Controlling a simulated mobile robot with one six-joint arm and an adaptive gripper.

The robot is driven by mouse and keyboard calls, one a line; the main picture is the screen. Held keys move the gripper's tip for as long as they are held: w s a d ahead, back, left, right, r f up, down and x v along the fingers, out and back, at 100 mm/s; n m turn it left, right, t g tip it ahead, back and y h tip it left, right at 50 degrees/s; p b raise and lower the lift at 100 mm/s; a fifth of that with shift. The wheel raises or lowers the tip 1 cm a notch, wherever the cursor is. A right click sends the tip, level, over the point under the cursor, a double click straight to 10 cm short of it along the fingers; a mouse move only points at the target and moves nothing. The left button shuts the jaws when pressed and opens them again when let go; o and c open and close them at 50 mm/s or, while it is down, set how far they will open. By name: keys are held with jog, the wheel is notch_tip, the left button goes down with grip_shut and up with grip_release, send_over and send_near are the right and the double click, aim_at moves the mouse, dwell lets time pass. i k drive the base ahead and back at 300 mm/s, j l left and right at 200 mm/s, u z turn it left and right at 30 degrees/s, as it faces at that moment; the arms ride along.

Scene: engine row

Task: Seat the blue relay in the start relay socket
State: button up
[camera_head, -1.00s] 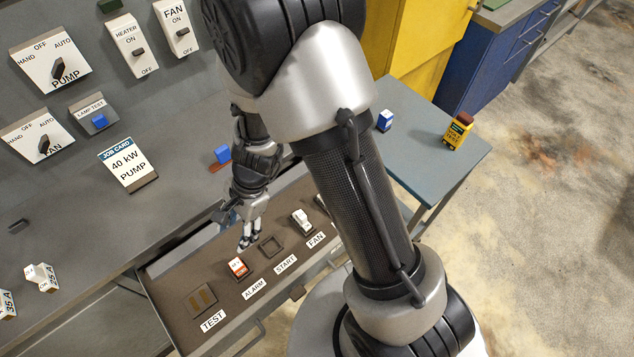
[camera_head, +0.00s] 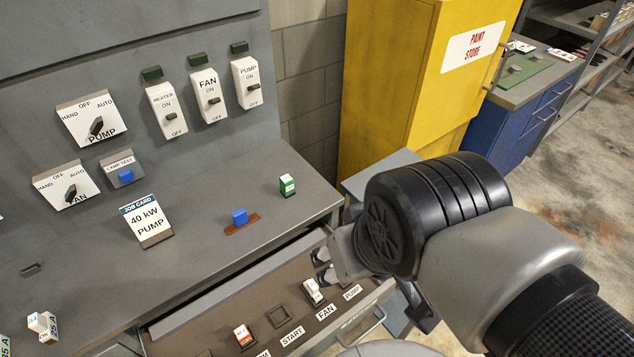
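The start relay socket (camera_head: 280,316) is an empty dark square frame above the START label (camera_head: 292,336) in the open drawer. A blue block (camera_head: 240,217) sits on a red-brown strip on the bench top; I cannot tell whether it is a relay. The blue, white-labelled relay seen earlier on the side table is out of sight now, in the area my arm covers. My gripper (camera_head: 322,268) is over the drawer's right part, near the PUMP label and right of the start socket. Its two tips look apart with nothing visible between them; my arm hides part of it.
A red-and-white relay (camera_head: 243,336) sits in the alarm socket, a white relay (camera_head: 312,291) in the fan socket. A green relay (camera_head: 287,185) stands on the bench's right end. The yellow paint store cabinet (camera_head: 400,80) stands behind. The side table (camera_head: 375,175) is mostly covered by my arm.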

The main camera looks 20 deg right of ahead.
aim_at(268, 296)
jog(key=z, duration=1.1)
jog(key=k+u, duration=0.25)
jog(key=u, duration=0.15)
jog(key=k+j+u, duration=0.1)
jog(key=u, duration=0.25)
jog(key=k+j+u, duration=0.2)
jog(key=k+u, duration=0.2)
jog(key=i, duration=0.05)
